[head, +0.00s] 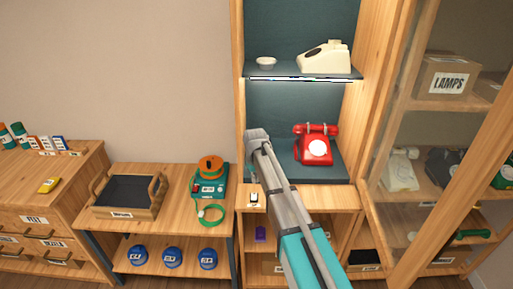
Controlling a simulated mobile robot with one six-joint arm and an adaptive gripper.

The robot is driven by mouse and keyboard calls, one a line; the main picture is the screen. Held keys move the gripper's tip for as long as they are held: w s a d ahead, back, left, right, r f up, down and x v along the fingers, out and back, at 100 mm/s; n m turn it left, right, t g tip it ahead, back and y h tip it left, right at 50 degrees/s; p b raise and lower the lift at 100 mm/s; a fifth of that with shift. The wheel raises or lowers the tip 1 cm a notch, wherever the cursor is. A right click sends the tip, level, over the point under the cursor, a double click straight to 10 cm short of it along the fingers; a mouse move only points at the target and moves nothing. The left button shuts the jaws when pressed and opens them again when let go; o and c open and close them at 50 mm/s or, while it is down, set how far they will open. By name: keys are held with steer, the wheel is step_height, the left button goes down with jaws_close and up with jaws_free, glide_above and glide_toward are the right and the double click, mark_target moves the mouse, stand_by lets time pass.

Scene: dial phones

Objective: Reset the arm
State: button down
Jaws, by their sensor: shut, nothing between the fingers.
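My arm (300,235) rises from the bottom of the head view, teal low down and grey higher up. It leans up and left to a grey joint (257,136) in front of the open shelf unit. My gripper (254,187) shows only as a small dark shape below that joint, pointing down at the left end of the shelf unit's lower ledge. It is shut and holds nothing. My own arm partly hides it. A small white item (254,199) lies just below it; I cannot tell whether they touch.
A red dial phone (315,150) stands right of my arm. A cream phone (325,57) and a small bowl (266,63) are on the shelf above. A glass-fronted cabinet (425,110) is at right. A low table (178,200) at left bears a tray (128,196) and a green device (209,185).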

steer(key=s+d+m, duration=0.3)
steer(key=s+d, duration=0.6)
steer(key=s, duration=0.3)
steer(key=s+d+r+m+p, duration=0.1)
steer(key=s+d+m, duration=0.2)
steer(key=s+d, duration=0.7)
steer(key=shift+s+d, duration=0.25)
steer(key=shift+s, duration=0.6)
